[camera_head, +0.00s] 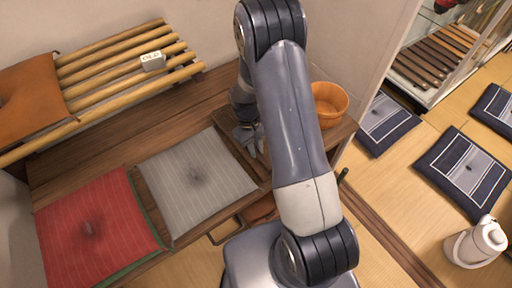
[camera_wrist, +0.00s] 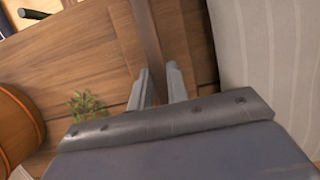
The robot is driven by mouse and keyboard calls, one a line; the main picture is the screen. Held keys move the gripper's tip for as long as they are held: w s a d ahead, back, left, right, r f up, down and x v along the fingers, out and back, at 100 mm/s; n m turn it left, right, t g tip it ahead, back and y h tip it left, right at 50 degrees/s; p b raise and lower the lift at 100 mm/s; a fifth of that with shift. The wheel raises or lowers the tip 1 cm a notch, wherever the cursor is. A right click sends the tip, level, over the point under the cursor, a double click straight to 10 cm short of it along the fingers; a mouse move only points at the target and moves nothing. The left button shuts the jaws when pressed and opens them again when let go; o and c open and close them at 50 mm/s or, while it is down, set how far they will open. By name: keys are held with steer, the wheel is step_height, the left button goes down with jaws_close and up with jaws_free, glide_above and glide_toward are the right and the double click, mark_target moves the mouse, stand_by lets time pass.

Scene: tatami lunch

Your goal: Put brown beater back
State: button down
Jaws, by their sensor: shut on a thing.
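My gripper (camera_head: 254,143) is low over the wooden bench (camera_head: 105,140), just right of the grey cushion (camera_head: 195,180). In the wrist view its two grey fingers (camera_wrist: 160,88) are close together on a long, narrow brown strip, which looks like the brown beater (camera_wrist: 149,35). The strip runs from between the fingers to the top of the picture, beside the grey cushion (camera_wrist: 275,60). Its far end is out of the wrist view. My arm hides much of this area in the head view, and I cannot tell whether the beater touches the bench.
An orange-brown wooden tub (camera_head: 330,103) stands right of my arm; it also shows in the wrist view (camera_wrist: 14,130), near a small green plant (camera_wrist: 88,105). A red cushion (camera_head: 95,228) lies at left. A slatted bamboo rack (camera_head: 120,72) is behind. Blue cushions (camera_head: 468,168) lie on the floor at right.

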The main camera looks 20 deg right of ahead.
steer(key=c, duration=1.3)
jaws_free()
steer(key=shift+r, duration=0.1)
steer(key=v, duration=1)
steer(key=shift+w+r+b, duration=0.1)
steer(key=shift+r+b, duration=0.2)
steer(key=shift+b, duration=0.1)
